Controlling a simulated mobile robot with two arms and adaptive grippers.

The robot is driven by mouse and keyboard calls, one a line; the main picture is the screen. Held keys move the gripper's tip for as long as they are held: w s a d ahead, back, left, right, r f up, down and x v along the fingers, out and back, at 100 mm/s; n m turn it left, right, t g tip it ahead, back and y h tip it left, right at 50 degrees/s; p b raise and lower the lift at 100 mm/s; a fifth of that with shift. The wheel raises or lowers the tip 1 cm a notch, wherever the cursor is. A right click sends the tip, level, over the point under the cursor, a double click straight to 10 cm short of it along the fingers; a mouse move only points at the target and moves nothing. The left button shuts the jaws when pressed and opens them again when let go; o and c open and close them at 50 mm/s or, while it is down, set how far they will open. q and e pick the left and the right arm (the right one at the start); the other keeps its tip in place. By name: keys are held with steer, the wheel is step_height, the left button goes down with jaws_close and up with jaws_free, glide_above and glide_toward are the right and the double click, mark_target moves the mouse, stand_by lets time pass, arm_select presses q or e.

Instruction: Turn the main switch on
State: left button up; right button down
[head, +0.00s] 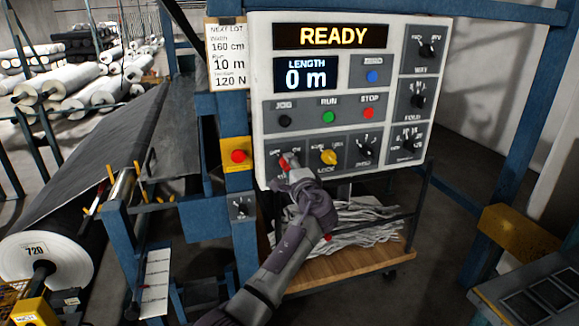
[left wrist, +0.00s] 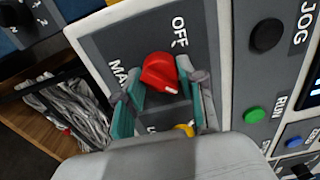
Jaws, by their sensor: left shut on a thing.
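The main switch is a red rotary knob (head: 284,159) at the lower left of the white control panel (head: 258,100). In the left wrist view the red knob (left wrist: 159,72) sits between the two green-padded fingers of my left gripper (left wrist: 165,98). The fingers are shut on it. An OFF label and part of a label starting "MA" show beside it. A white mark on the knob points away from OFF. My left gripper (head: 292,167) hides part of the switch in the head view. The display (head: 331,37) reads READY. My right gripper is not in view.
A yellow lock knob (head: 328,157) is close to the right of the switch. JOG, RUN and STOP buttons (head: 329,117) are above. A red button on a yellow box (head: 237,156) is to the left. A cart with grey strands (head: 360,225) stands below.

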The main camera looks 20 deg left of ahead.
arm_select(q)
steer(key=o, duration=1.2)
steer(key=shift+c, duration=0.2)
steer(key=v, duration=1.2)
